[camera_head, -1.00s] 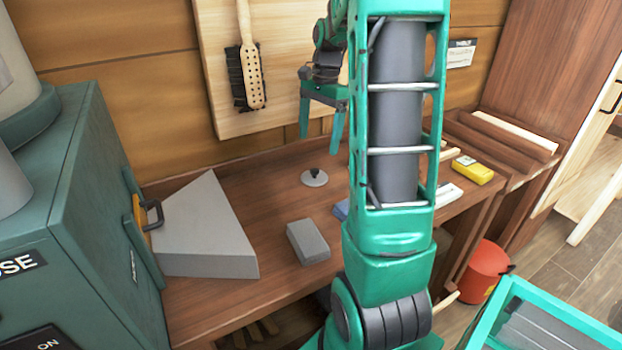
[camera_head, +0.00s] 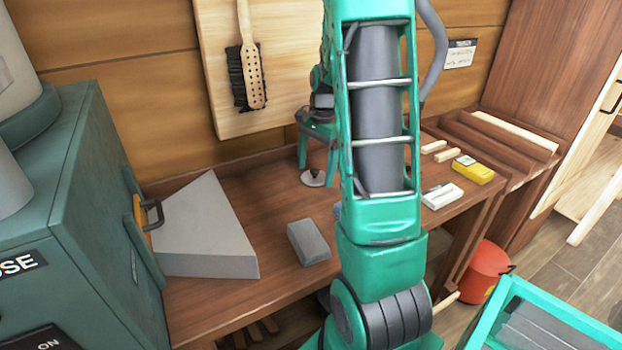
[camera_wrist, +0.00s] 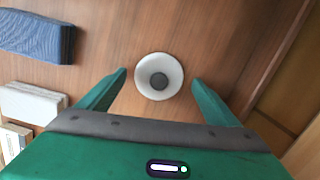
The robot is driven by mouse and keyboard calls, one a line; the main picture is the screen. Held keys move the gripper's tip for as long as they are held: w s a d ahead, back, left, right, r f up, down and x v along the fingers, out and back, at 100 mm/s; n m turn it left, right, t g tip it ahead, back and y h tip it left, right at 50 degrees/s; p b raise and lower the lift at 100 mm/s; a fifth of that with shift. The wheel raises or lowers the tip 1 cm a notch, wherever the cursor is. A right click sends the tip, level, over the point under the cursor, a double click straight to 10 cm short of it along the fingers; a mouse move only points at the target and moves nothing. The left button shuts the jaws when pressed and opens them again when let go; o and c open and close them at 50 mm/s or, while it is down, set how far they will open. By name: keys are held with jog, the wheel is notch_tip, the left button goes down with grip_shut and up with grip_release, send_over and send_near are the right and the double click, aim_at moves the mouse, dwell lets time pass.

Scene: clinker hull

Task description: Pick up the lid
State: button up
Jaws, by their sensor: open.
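My gripper (camera_head: 317,178) is open and points down over the lid, partly behind my own arm. In the wrist view my gripper's (camera_wrist: 158,82) two green fingers stand apart, one to each side of the lid. The fingers do not appear to touch it. The exact height above the bench is hard to tell.
A grey wedge block (camera_head: 205,230) and a small grey block (camera_head: 308,242) lie left of and in front of the lid. A blue block (camera_wrist: 36,36) and a white block (camera_wrist: 33,102) lie beside it. A yellow box (camera_head: 473,170) sits at right. The wall is close behind.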

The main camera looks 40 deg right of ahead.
jog(key=shift+f, duration=0.3)
jog(key=c, duration=1.1)
jog(key=shift+r, duration=0.1)
jog(key=shift+c, duration=0.2)
